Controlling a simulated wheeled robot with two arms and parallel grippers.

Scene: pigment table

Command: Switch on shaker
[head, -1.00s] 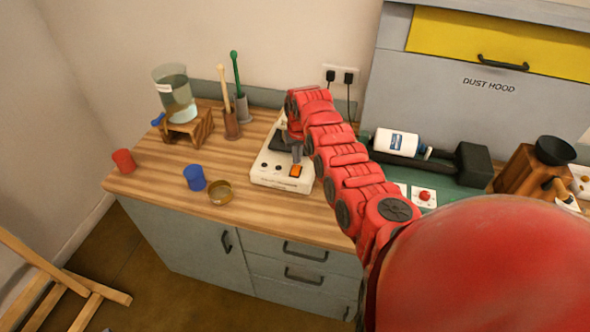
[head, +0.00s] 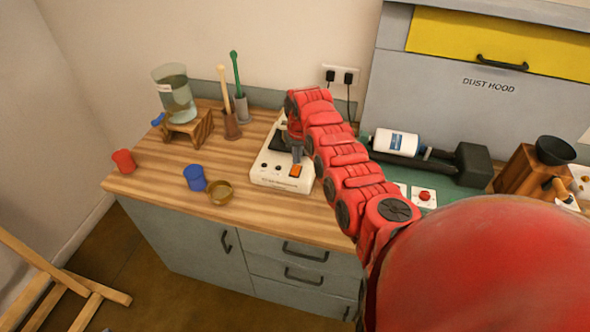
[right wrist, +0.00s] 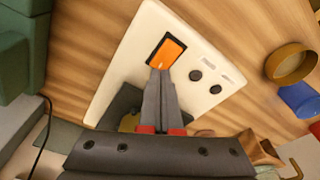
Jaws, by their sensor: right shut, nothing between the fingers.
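The shaker is a white box (head: 268,181) on the wooden bench, with an orange rocker switch (head: 295,170) and two dark knobs on its front panel. In the right wrist view the orange switch (right wrist: 166,52) sits on the white panel (right wrist: 136,66). My right gripper (right wrist: 160,74) is shut and empty, its fingertips at the lower edge of the switch; I cannot tell whether they press on it. In the head view the right gripper (head: 297,154) points down just behind the switch, and my red arm hides part of the shaker. My left gripper is not in view.
A brass dish (head: 219,192), a blue cup (head: 195,177) and a red cup (head: 124,161) stand left of the shaker. A glass beaker (head: 174,95) rests on a wooden stand. A white bottle (head: 396,142) lies to the right.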

